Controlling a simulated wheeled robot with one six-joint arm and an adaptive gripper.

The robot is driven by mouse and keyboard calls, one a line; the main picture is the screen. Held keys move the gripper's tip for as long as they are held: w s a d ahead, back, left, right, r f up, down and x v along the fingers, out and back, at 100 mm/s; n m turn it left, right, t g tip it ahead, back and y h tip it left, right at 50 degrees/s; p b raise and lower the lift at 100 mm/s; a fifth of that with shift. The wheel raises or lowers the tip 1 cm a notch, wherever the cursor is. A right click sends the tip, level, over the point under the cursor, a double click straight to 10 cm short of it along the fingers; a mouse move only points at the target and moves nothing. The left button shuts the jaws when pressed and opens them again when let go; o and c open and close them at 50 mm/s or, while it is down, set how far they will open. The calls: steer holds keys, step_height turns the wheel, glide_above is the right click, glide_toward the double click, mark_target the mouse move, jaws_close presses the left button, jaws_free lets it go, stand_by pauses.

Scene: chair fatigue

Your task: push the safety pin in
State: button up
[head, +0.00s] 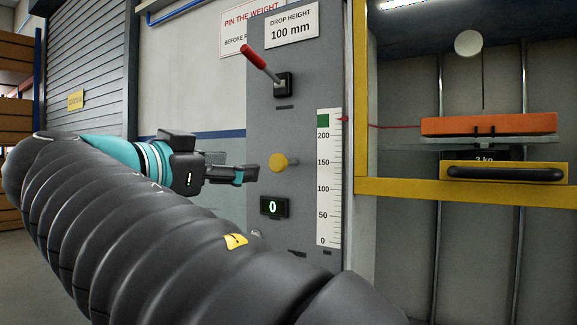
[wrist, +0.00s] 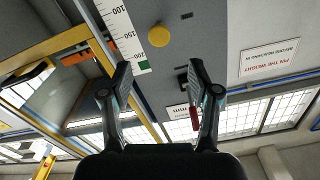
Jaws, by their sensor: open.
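The safety pin appears to be the yellow round knob (head: 279,162) on the grey panel, left of the printed scale; it stands out from the panel. In the wrist view the knob (wrist: 158,37) lies beyond my fingertips, roughly centred between them. My gripper (head: 250,172) is open and empty, its fingertips just left of the knob in the head view and apart from it. In the wrist view both fingers of my gripper (wrist: 160,70) are spread wide with nothing between them.
A red-handled lever (head: 262,63) sits above the knob and a display (head: 274,207) reading 0 below. The scale (head: 329,185) and yellow guard frame (head: 450,190) stand to the right. Behind the frame, an orange weight (head: 490,124) rests above a 3 kg label.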

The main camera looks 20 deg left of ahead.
mark_target(275, 164)
steer(key=shift+s+a, duration=0.1)
steer(key=shift+a, duration=0.05)
steer(key=c, duration=0.5)
steer(key=shift+s+a+r+n+y+p, duration=0.2)
steer(key=shift+s+a+n+y, duration=0.15)
steer(key=shift+s, duration=0.2)
steer(key=shift+s+a+r+n+y+p, duration=0.15)
steer(key=shift+s+a+n+p, duration=0.1)
steer(key=shift+s+a, duration=0.25)
jaws_close()
steer(key=w+d+m, duration=0.1)
steer(key=w+m, duration=0.2)
steer(key=m, duration=0.8)
steer(key=w+d+m, duration=0.2)
steer(key=w+m, duration=0.2)
steer(key=m, duration=0.7)
steer(key=w+d+m+h, duration=0.1)
steer(key=w+m, duration=0.2)
steer(key=m, duration=0.9)
steer(key=shift+w+d+f+b, duration=0.25)
steer(key=shift+d+f+b, duration=0.1)
steer(key=shift+d, duration=0.05)
